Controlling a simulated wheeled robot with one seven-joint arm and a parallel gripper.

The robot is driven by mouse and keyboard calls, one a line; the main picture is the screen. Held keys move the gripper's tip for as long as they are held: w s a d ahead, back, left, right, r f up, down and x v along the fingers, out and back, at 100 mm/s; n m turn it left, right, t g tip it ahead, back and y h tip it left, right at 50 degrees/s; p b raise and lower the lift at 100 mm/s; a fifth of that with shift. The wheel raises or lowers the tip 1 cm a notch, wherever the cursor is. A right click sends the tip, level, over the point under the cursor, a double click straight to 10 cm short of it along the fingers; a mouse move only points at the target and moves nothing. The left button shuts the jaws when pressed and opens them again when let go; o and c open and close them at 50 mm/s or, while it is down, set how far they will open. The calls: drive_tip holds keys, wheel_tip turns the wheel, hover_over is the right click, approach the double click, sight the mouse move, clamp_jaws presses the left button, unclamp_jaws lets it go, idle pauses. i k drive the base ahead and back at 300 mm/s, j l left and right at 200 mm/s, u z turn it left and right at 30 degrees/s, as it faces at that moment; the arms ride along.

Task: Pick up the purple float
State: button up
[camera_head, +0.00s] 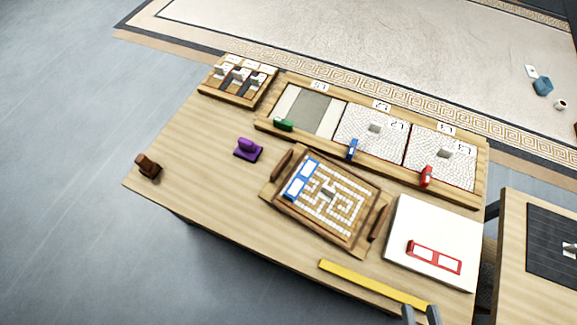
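The purple float (248,149) rests on the left part of the wooden table, with a flat base and a raised handle on top. Nothing touches it. My gripper (421,312) shows only in part at the bottom edge, right of centre, near the yellow bar. Its two grey fingers stand apart with nothing seen between them. It is far to the right of the purple float and nearer the camera.
A brown block (148,166) stands at the table's left corner. A maze tray (327,199) lies right of the float. A long panel frame (262,124) with green, blue and red pieces lies behind. A yellow bar (373,285) lies at the front edge. Bare wood surrounds the float.

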sight(246, 149)
drive_tip(key=i+j, duration=0.1)
drive_tip(key=j, duration=0.35)
drive_tip(key=i+j, duration=0.15)
drive_tip(key=j, duration=0.3)
drive_tip(key=i+j, duration=0.1)
drive_tip(key=j, duration=0.35)
drive_tip(key=i+j, duration=0.15)
drive_tip(key=j, duration=0.35)
drive_tip(key=i+j+z, duration=0.1)
drive_tip(key=j, duration=0.35)
drive_tip(key=i+j, duration=0.15)
drive_tip(key=j, duration=0.3)
drive_tip(key=i+j, duration=0.1)
drive_tip(key=j, duration=0.35)
